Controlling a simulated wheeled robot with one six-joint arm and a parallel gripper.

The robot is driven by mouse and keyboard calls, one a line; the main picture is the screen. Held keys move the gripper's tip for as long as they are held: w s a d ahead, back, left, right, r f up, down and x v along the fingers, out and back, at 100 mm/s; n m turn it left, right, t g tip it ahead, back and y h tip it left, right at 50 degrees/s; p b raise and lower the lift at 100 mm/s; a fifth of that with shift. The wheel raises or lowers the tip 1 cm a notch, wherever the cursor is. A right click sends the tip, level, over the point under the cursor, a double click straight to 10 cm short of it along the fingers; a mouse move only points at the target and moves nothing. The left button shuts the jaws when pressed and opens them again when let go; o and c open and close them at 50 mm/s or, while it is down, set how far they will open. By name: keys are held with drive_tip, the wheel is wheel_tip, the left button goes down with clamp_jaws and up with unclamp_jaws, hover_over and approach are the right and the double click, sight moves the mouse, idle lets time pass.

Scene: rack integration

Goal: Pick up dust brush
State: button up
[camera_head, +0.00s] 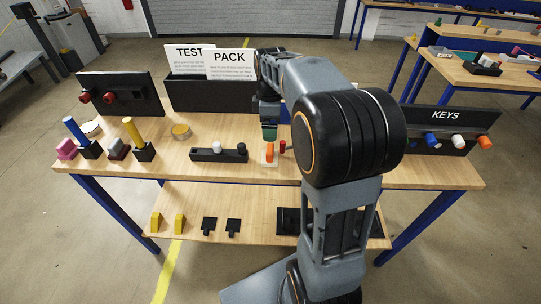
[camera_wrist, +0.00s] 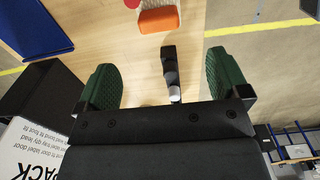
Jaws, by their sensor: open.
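My gripper (camera_head: 269,132) hangs over the middle of the workbench, pointing down, behind a small orange piece (camera_head: 270,154). In the wrist view its two green fingers (camera_wrist: 163,80) are wide apart. A slim black item with a pale tip (camera_wrist: 171,74) lies between and below them, touching neither finger as far as I can see. The orange piece (camera_wrist: 158,20) also shows just beyond the fingers in the wrist view.
A red cylinder (camera_head: 282,146) stands beside the orange piece. A black block with white and black knobs (camera_head: 219,155) lies to the left. The black PACK bin (camera_head: 205,95) stands behind. A KEYS rack (camera_head: 453,128) is at right.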

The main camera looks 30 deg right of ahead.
sight(272, 149)
wheel_tip(272, 149, down, 12)
drive_tip(key=shift+d, duration=0.15)
idle(0.6)
drive_tip(key=shift+c, duration=0.2)
drive_tip(key=c, duration=0.8)
